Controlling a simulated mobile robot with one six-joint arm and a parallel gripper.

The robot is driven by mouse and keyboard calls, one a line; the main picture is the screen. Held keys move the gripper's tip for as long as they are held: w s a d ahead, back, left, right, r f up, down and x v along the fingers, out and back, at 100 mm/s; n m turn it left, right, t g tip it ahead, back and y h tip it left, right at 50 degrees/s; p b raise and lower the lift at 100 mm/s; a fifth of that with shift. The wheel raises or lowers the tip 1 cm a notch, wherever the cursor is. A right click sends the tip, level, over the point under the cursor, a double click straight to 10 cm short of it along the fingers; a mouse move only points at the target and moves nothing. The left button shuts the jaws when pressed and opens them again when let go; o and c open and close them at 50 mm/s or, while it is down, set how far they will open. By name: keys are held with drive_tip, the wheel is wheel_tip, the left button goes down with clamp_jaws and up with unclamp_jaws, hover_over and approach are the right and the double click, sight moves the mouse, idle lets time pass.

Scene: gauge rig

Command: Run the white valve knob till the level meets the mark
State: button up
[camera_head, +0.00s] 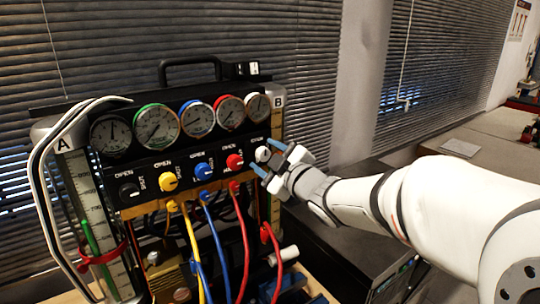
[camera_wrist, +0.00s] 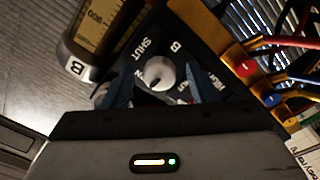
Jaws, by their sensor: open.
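The white valve knob (camera_head: 262,154) is at the right end of the knob row on the gauge rig's panel (camera_head: 200,140). It also shows in the wrist view (camera_wrist: 160,73), beside the lettering SHUT. My gripper (camera_head: 266,160) is open, its blue fingertips on either side of the knob; I cannot tell if they touch it. In the wrist view the fingers (camera_wrist: 160,85) flank the knob with gaps. Column B (camera_head: 277,130) stands at the panel's right edge; its scale (camera_wrist: 105,20) shows partly in the wrist view. Its level and mark cannot be made out.
Black, yellow (camera_head: 169,181), blue (camera_head: 203,171) and red (camera_head: 234,161) knobs line the panel left of the white one, under several round gauges. Coloured hoses (camera_head: 243,240) hang below. Column A (camera_head: 95,220) stands at the left with a red clamp.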

drive_tip(key=shift+c, duration=0.5)
drive_tip(key=c, duration=0.9)
drive_tip(key=shift+o, duration=0.2)
drive_tip(key=shift+m, duration=0.3)
drive_tip(key=m+p, duration=0.1)
drive_tip(key=m, duration=0.2)
drive_tip(key=shift+m, duration=0.3)
drive_tip(key=m+p, duration=0.1)
drive_tip(key=m, duration=0.3)
drive_tip(key=shift+m, duration=0.3)
drive_tip(key=m+p, duration=0.2)
drive_tip(key=m, duration=0.2)
drive_tip(key=shift+m+p, duration=0.8)
drive_tip(key=shift+m, duration=1.7)
